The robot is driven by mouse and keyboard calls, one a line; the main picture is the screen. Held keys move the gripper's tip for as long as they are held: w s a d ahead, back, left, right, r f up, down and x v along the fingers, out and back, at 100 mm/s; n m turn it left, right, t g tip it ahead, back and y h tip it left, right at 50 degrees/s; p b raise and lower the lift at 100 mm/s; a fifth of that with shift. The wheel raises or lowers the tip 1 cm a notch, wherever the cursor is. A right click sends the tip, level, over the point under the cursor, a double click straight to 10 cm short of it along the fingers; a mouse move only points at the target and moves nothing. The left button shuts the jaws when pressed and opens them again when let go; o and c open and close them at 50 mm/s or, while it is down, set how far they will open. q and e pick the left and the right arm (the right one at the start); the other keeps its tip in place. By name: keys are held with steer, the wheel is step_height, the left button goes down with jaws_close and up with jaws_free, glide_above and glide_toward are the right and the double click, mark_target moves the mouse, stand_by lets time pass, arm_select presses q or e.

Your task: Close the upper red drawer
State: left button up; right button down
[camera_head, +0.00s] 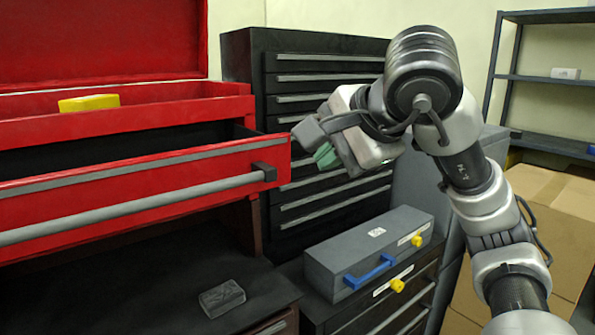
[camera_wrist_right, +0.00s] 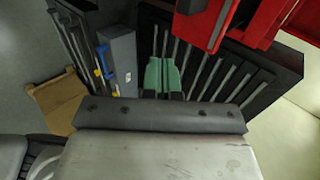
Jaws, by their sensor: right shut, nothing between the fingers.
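The upper red drawer (camera_head: 130,186) stands pulled open from the red tool chest (camera_head: 180,107) at the left of the head view. Its dark inside shows behind the front panel, and a long grey bar handle (camera_head: 130,208) runs along the front. My right gripper (camera_head: 325,156) is just right of the drawer front's right end, apart from it in the picture. Its green fingertips are together and empty. In the right wrist view the fingertips (camera_wrist_right: 163,76) point toward the black cabinet, with a red drawer part (camera_wrist_right: 205,22) to their upper right. My left gripper is out of view.
A black multi-drawer cabinet (camera_head: 330,66) stands behind my right gripper. A yellow object (camera_head: 89,103) rests on the red chest. A small grey block (camera_head: 222,298) lies on the dark lower surface. Cardboard boxes (camera_head: 550,205) stand at right.

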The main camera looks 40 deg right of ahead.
mark_target(277, 185)
steer(key=x, duration=0.4)
steer(key=w+r+p+x, duration=0.1)
steer(key=x, duration=0.7)
steer(key=shift+w+r, duration=0.3)
steer(key=shift+w, duration=0.1)
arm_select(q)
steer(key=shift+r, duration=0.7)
arm_select(e)
steer(key=shift+w, duration=0.35)
